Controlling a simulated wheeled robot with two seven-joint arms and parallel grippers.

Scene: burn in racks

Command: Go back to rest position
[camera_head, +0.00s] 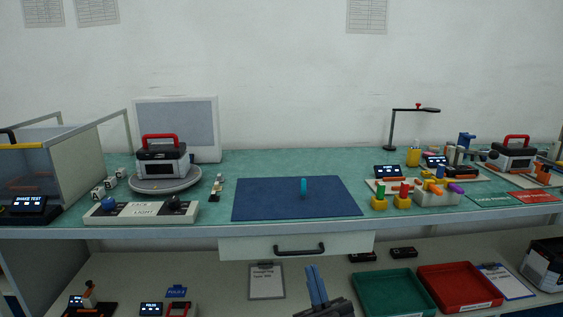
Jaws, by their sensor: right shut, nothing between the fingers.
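My right gripper (317,286) shows at the bottom centre, below the bench edge and in front of the lower shelf. Its blue fingers are together and hold nothing. My left gripper is outside the view. On the bench, a small teal upright piece (303,188) stands on the dark blue mat (265,200), well above the right gripper in the picture and apart from it.
The green bench (230,167) has a drawer with a black handle (299,250). A device with a red handle (161,158) sits on a round turntable at left. A green tray (394,294) and a red tray (459,289) lie on the lower shelf, right of my gripper.

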